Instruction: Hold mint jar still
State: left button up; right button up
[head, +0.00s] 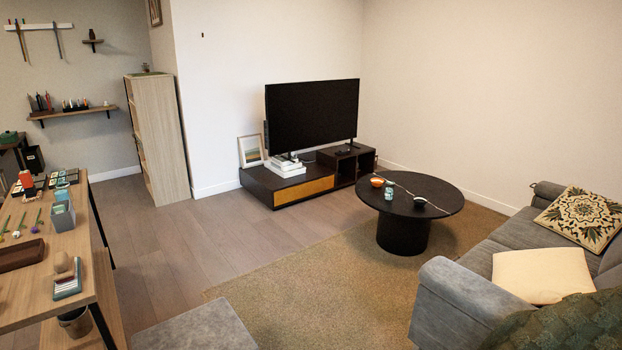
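A small mint-coloured jar (389,194) appears to stand on the round black coffee table (438,190), near its left side. It is small and far off, so its details are hard to make out. Neither of my grippers is in view, and nothing is seen touching the jar.
An orange bowl (377,182) and a dark bowl with a light inside (420,202) flank the jar. A tan shag rug (320,275) lies below. A grey sofa (470,290) is at right, a grey ottoman (195,328) in front, a cluttered desk (75,245) at left. Wooden floor is open between.

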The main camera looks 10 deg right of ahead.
aim_at(389, 190)
jog(key=i+l+z, duration=0.15)
jog(key=i+l, duration=0.15)
jog(key=i, duration=0.4)
jog(key=i+l+z, duration=0.2)
jog(key=i, duration=0.5)
jog(key=i+l+z, duration=0.15)
jog(key=i, duration=0.55)
